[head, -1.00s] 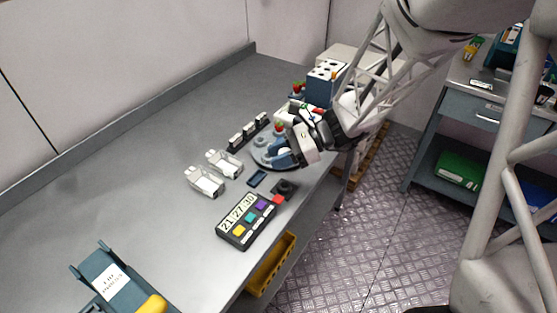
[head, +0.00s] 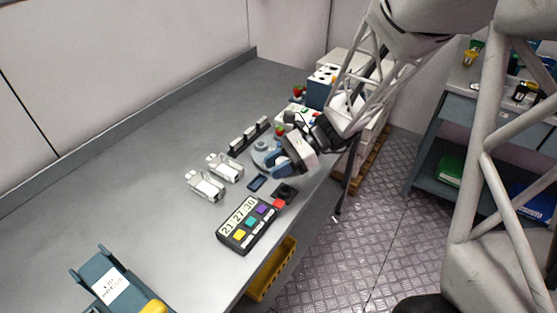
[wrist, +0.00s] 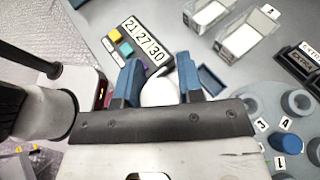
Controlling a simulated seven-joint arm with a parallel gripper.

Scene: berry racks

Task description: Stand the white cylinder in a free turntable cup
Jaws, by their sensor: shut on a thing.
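My gripper (wrist: 158,82) has its two blue fingers closed around a white rounded thing (wrist: 158,93), taken to be the white cylinder. Only its top part shows, between the fingers and above the dark gripper plate. In the head view my gripper (head: 281,169) hangs at the turntable's near edge, and the cylinder cannot be made out there. The grey turntable (head: 260,157) is partly hidden by my gripper. In the wrist view the turntable (wrist: 253,130) lies to the right of the fingers, apart from the held thing. It carries several round grey cups (wrist: 298,102); one spot holds a blue piece (wrist: 290,142).
A small blue tray (head: 257,183) and a black square block (head: 285,193) lie near the turntable. A number panel (head: 250,223) with coloured buttons is in front. Two clear-white holders (head: 206,185) and a black rack (head: 248,136) stand to the left. The far-left table is clear.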

